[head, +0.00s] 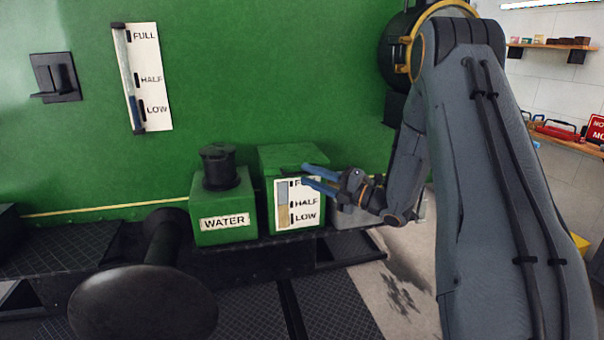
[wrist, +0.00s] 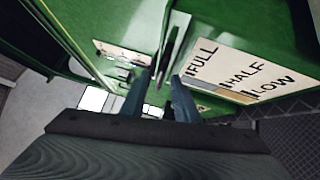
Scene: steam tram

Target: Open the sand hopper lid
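The sand hopper is the green box (head: 266,190) with a FULL, HALF, LOW gauge (head: 298,206) on its front; the gauge window shows a sandy fill. Its green lid (head: 293,155) looks shut. A dark handle (head: 289,171) juts from the lid's front edge; in the wrist view a dark bar (wrist: 175,45), seemingly this handle, lies just ahead of the fingertips. My gripper (head: 306,174) has its blue fingers apart, one above the other, at the hopper's upper front near the handle. It also shows in the wrist view (wrist: 160,78), open and empty. Contact with the handle cannot be told.
A green WATER box (head: 223,214) with a black cap (head: 218,167) stands left of the hopper. A dark round stool-like seat (head: 143,303) is at the front left. A green wall closes off the back. Pale floor (head: 372,285) is open to the right.

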